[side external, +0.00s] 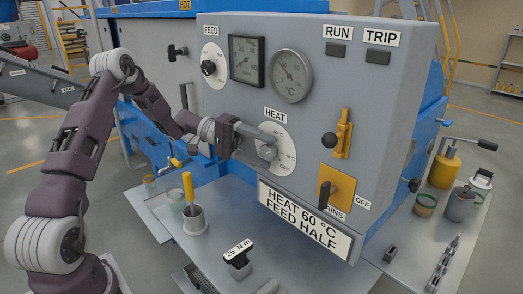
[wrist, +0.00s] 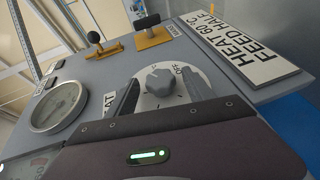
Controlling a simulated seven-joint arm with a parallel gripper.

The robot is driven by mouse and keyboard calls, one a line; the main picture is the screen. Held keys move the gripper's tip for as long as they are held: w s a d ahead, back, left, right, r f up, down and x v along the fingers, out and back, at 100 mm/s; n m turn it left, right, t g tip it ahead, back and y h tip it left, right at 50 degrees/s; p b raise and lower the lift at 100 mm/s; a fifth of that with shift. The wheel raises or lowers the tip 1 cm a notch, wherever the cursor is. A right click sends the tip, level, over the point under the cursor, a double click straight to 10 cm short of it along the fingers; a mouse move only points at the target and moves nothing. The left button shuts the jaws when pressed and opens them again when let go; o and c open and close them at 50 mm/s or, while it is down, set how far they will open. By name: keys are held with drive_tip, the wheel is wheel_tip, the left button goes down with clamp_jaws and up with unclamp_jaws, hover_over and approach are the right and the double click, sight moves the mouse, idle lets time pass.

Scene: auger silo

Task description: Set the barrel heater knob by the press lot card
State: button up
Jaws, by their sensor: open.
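The HEAT knob (side external: 268,151) is a grey knob on a round white dial (side external: 284,132) on the front of the grey panel. It also shows in the wrist view (wrist: 158,80), with OFF on the dial beside it. The small temperature marks are hard to read, and I cannot tell which mark the knob points to. The lot card (side external: 304,222) below reads HEAT 60 °C, FEED HALF; it also shows in the wrist view (wrist: 252,38). My gripper (side external: 250,140) is open in front of the dial, its fingers apart on either side of the knob; contact is unclear.
A FEED knob (side external: 208,67), a square gauge (side external: 246,61) and a round °C gauge (side external: 291,76) sit above. A yellow lever (side external: 343,134) and a yellow switch plate (side external: 337,187) are at right. A cup with a yellow-handled tool (side external: 193,214) stands on the bench below.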

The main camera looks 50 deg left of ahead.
drive_tip(key=v, duration=0.7)
drive_tip(key=shift+r, duration=0.15)
wheel_tip(320, 180, up, 12)
drive_tip(key=d+f+m+g+y, duration=0.2)
drive_tip(key=d+f+g+y, duration=0.25)
drive_tip(key=d+y, duration=0.2)
wheel_tip(320, 180, up, 4)
drive_tip(key=m+t+y, duration=0.2)
drive_tip(key=t+y, duration=0.1)
drive_tip(key=y, duration=0.4)
drive_tip(key=shift+n, duration=0.3)
drive_tip(key=x, duration=0.4)
drive_tip(key=s+x, duration=0.1)
drive_tip(key=x, duration=0.3)
drive_tip(key=s+f+x, duration=0.1)
drive_tip(key=x, duration=0.2)
drive_tip(key=shift+w+a+f, duration=0.1)
drive_tip(key=shift+f, duration=0.3)
